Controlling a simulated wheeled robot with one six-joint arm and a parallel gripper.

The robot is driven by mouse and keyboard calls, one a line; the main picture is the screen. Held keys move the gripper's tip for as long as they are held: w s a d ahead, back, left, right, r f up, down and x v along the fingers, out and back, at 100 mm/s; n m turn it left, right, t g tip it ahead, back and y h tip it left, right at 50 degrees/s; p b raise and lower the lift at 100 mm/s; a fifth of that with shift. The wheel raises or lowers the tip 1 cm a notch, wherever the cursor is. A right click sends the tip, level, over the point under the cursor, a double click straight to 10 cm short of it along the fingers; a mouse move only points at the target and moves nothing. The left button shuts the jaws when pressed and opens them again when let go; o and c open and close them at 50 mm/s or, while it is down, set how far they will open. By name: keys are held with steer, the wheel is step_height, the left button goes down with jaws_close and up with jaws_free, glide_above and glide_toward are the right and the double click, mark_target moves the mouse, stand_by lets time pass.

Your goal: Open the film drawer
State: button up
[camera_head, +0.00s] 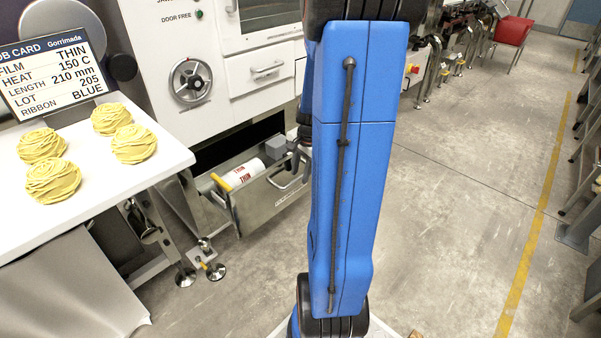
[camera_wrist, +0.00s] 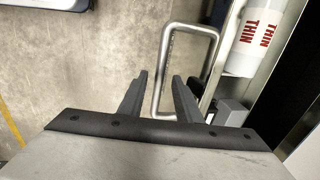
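The film drawer (camera_head: 262,208) stands pulled out of the machine's lower front in the head view. Inside lie a white roll marked THIN (camera_head: 240,174) with a yellow end and a grey block (camera_head: 276,147). The roll (camera_wrist: 258,35) and block (camera_wrist: 231,113) also show in the wrist view. My gripper is mostly hidden in the head view.
A white table (camera_head: 110,190) at left holds several yellow nest-like items and a job card (camera_head: 50,72) reading film THIN. A smaller closed drawer (camera_head: 262,98) and a hand wheel (camera_head: 190,80) are on the machine above. Floor (camera_head: 450,215) to the right is clear.

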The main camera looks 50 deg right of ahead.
steer(key=s+r, duration=0.3)
steer(key=r, duration=1.4)
steer(key=shift+s, duration=0.1)
steer(key=s+a+n+t, duration=0.1)
steer(key=s+a+n, duration=0.2)
steer(key=a+n, duration=0.3)
steer(key=s+a+n, duration=0.4)
steer(key=a+n, duration=0.2)
steer(key=a, duration=0.7)
steer(key=s+a+n+t, duration=0.1)
steer(key=s+a+n, duration=0.3)
steer(key=a, duration=0.5)
steer(key=shift+a+r+n+t, duration=0.3)
steer(key=shift+r+n, duration=0.05)
steer(key=shift+n, duration=0.65)
steer(key=shift+d, duration=0.1)
